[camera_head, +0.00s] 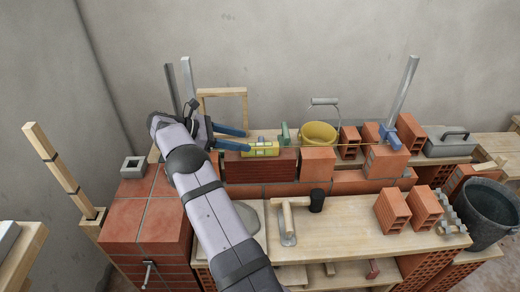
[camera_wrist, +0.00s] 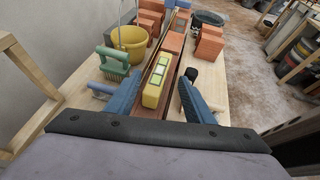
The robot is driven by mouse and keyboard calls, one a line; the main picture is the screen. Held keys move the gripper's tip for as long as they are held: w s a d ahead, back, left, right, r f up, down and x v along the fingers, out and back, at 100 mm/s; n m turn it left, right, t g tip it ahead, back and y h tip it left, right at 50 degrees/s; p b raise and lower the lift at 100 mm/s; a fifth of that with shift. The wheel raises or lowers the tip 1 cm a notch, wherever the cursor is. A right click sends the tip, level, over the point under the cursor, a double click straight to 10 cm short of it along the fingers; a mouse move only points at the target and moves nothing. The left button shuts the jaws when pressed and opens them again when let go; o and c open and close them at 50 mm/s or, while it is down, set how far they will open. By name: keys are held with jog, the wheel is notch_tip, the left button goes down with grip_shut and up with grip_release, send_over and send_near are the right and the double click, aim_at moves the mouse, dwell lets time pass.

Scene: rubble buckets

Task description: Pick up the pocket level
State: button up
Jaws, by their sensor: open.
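The pocket level is a small yellow block with pale green vials. In the head view the pocket level (camera_head: 262,149) lies on top of the brick course, just right of my gripper (camera_head: 232,137). In the wrist view the pocket level (camera_wrist: 155,91) lies lengthwise ahead, between the two blue fingers of my gripper (camera_wrist: 157,92) in the picture. The fingers are wide apart and nothing is held. I cannot tell exactly how high they are above the level.
A green-handled brush (camera_wrist: 113,62) and a yellow bucket (camera_wrist: 131,42) stand left of the level in the wrist view. A taut string runs along the wall to a blue line block (camera_head: 388,135). A black-headed mallet (camera_head: 317,200) and a trowel (camera_head: 287,226) lie on the front board.

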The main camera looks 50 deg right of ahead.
aim_at(259, 145)
jog(key=shift+p+x, duration=0.6)
jog(key=shift+x, duration=2.05)
jog(key=shift+f, duration=0.1)
grip_shut()
